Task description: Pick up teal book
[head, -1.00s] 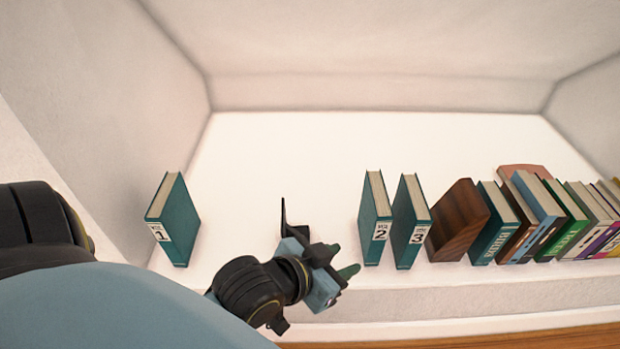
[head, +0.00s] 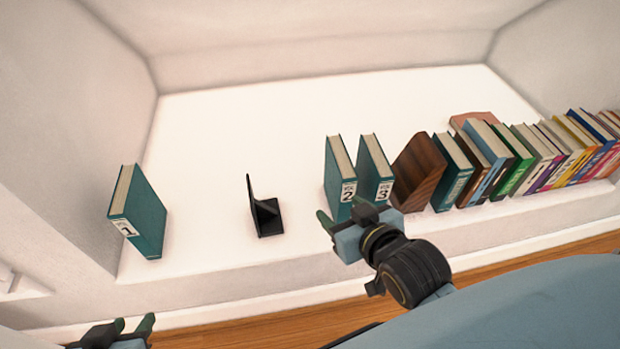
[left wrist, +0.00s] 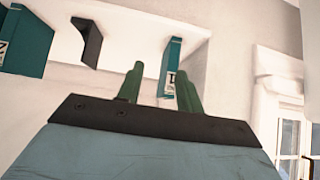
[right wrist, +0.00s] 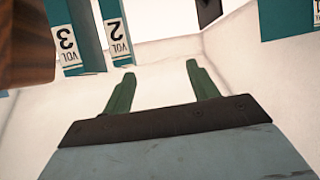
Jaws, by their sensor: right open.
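Book 1 (head: 145,215) stands alone at the left; book 2 (head: 338,170) and book 3 (head: 374,165) stand side by side mid-ledge. My right gripper (head: 345,215) is open and empty, just in front of books 2 and 3. In the right wrist view its fingers (right wrist: 162,85) have empty ledge between them, with book 2 (right wrist: 115,30) and book 3 (right wrist: 75,35) to the left. My left gripper (head: 132,325) is low at the left, below the ledge, open and empty; the left wrist view shows book 1 (left wrist: 171,60) beyond its fingers (left wrist: 158,90).
A black bookend (head: 265,218) stands between books 1 and 2, with bare ledge around it. A brown wooden block (head: 418,172) is right of book 3, then a row of mixed books (head: 520,160). Walls close the ledge at left, back and right.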

